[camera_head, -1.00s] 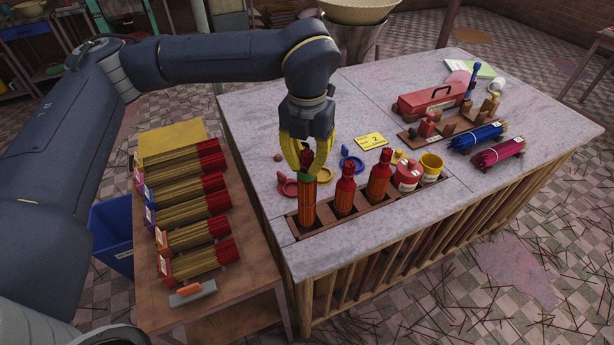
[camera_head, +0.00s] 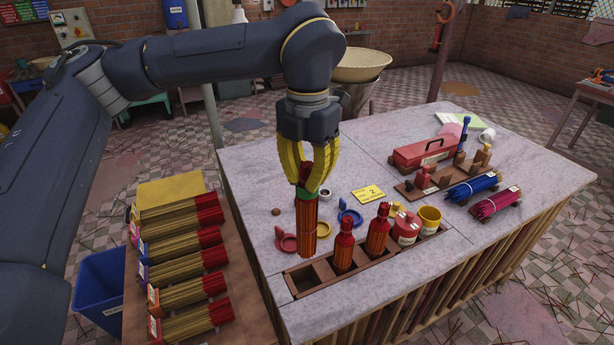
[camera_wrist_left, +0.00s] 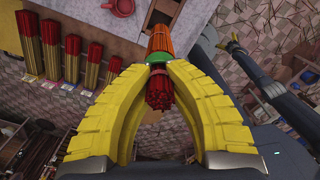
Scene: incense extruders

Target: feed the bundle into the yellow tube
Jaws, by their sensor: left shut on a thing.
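My left gripper (camera_head: 306,180) is shut on an orange bundle (camera_head: 307,228) with a green collar and red stick ends, held upright above the wooden rack (camera_head: 360,268). In the left wrist view (camera_wrist_left: 158,68) the yellow fingers close around the bundle's red end, below the green collar. A yellow cup-like tube (camera_head: 429,218) with an open top stands at the rack's right end. What looks like my right gripper (camera_wrist_left: 232,45) shows small at the upper right of the wrist view; its jaws are too small to read.
A red toolbox (camera_head: 424,152) stands farther back. Stick bundles (camera_head: 190,255) lie on the left table.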

